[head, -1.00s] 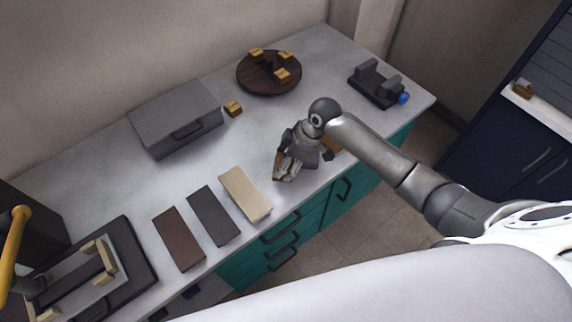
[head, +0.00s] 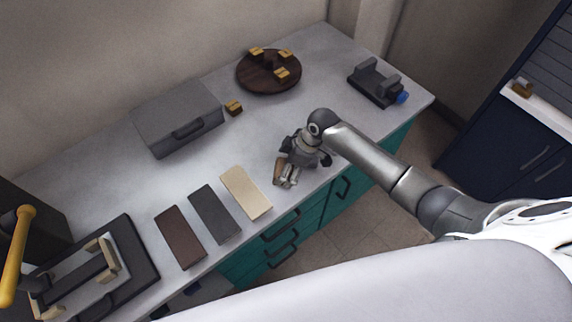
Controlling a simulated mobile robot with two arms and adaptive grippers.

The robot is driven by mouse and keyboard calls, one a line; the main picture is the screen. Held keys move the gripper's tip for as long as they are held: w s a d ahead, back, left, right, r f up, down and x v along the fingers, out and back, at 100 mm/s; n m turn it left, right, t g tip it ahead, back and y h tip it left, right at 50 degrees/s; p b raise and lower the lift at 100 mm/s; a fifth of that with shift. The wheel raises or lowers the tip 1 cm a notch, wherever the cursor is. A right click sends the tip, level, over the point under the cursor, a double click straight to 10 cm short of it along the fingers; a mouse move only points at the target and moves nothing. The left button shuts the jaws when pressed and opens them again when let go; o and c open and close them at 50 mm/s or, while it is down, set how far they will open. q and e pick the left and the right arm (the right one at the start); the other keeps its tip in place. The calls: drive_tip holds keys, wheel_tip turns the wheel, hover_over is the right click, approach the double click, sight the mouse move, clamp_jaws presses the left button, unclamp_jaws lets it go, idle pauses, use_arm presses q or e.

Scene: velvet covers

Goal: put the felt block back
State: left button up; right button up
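My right gripper (head: 287,181) points down low over the counter's front part, right of the cream strip. A tan piece (head: 279,168) shows at the left side of its fingers, mostly hidden by them. I cannot tell whether the fingers hold it or whether it is the felt block. A small dark block with a golden-brown top (head: 234,108) sits on the counter beside the grey case (head: 178,112). Several similar golden-topped pieces stand on the round dark wooden disc (head: 268,82) at the back. My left gripper is not in view.
Brown (head: 180,237), dark grey (head: 214,214) and cream (head: 246,192) strips lie along the front edge. A black-based frame (head: 140,262) with a yellow handle (head: 17,255) stands at the left. A dark holder (head: 376,85) with a blue knob is at the right. The counter's middle is clear.

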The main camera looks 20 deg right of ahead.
drive_tip(key=shift+r, duration=0.1)
drive_tip(key=b+v, duration=0.1)
drive_tip(key=v, duration=1.1)
drive_tip(key=shift+a, duration=0.1)
